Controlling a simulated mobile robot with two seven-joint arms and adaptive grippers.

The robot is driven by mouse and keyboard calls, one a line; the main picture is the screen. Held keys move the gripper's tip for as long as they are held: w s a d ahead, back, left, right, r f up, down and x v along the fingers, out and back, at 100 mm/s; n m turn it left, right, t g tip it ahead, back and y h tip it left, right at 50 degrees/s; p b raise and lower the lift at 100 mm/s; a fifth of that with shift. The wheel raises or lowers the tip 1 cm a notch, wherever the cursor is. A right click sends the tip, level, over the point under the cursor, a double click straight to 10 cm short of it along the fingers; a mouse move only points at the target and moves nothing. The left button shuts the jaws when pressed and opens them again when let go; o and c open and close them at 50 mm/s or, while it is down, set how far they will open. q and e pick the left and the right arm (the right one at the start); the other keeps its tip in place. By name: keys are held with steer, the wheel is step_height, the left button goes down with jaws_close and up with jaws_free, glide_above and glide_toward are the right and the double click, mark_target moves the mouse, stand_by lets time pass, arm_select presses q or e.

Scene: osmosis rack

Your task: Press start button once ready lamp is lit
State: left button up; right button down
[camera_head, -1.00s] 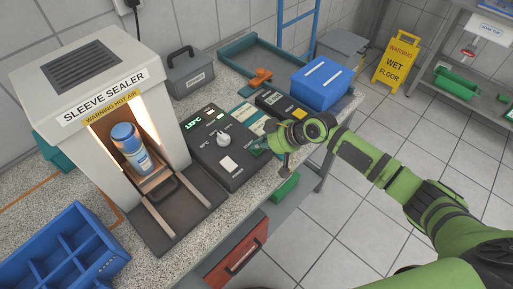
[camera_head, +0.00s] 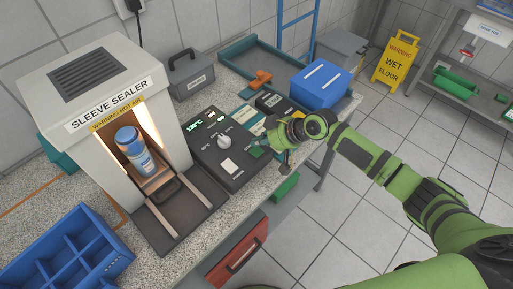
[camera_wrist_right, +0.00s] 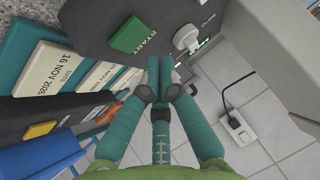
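The dark control box (camera_head: 205,158) stands beside the sleeve sealer (camera_head: 110,100). Its display (camera_head: 194,126) glows green, and a small lamp (camera_head: 221,119) near it looks lit green; its label is too small to read. The green start button (camera_wrist_right: 130,38), labelled START, shows in the right wrist view. My right gripper (camera_wrist_right: 160,62) has its teal fingers together, with nothing seen between them; its tips are beside the button in that picture, and contact cannot be told. In the head view the right gripper (camera_head: 262,148) is over the box's right end. My left gripper is out of view.
A blue-capped bottle (camera_head: 131,146) stands in the sealer's glowing opening. A white knob (camera_head: 224,141) and white switch (camera_head: 229,165) are on the box. A date stamp unit (camera_head: 270,101), blue box (camera_head: 321,83) and orange item (camera_head: 261,78) lie beyond. A blue divided crate (camera_head: 68,250) is at front left.

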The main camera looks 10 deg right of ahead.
mark_target(259, 152)
steer(key=shift+r+p, duration=1.35)
steer(key=shift+r, duration=0.6)
steer(key=shift+s+f, duration=0.1)
